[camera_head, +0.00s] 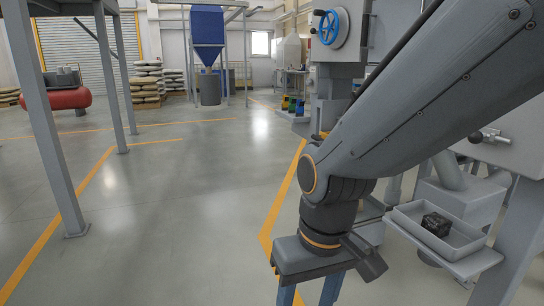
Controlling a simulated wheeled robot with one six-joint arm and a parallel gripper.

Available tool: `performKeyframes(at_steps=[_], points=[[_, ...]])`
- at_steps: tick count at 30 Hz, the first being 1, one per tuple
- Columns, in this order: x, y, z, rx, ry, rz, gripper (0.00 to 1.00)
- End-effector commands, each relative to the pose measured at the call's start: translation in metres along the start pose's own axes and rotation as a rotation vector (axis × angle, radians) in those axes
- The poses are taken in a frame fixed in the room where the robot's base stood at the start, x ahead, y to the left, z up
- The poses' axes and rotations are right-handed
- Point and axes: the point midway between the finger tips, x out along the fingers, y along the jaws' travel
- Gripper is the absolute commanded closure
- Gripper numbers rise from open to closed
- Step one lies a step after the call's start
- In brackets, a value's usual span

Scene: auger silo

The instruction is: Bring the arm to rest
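My arm reaches in from the upper right and bends down at the wrist. My gripper (309,294) hangs at the bottom centre, pointing down over the grey floor. Its two blue fingers stand apart with a clear gap, and no object shows between them. The fingertips run off the bottom edge of the picture. The gripper is left of a light grey tray (470,266) and apart from it. A small black block (436,223) lies in that tray. My arm hides part of the grey machine behind it.
The tray sits on a grey machine (515,150) at the right, with a blue handwheel (329,27) higher up. Grey steel posts (52,135) stand at the left, near a red tank (70,99). Stacked sacks (147,82) and a blue hopper (207,27) are farther back. The middle floor is clear.

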Motion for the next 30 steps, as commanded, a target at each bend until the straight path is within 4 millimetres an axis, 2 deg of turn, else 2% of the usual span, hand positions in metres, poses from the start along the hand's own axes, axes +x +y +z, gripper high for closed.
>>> performKeyframes(at_steps=[1, 11, 21, 27, 30], points=[[-0.018, 0.005, 0.003, 0.021, -0.004, 0.006, 0.47], [-0.080, 0.042, 0.016, 0.139, -0.014, 0.036, 0.47], [-0.143, 0.079, 0.037, 0.259, -0.026, 0.062, 0.47], [-0.174, 0.098, 0.051, 0.319, -0.034, 0.073, 0.47], [-0.183, 0.104, 0.055, 0.338, -0.036, 0.076, 0.47]])
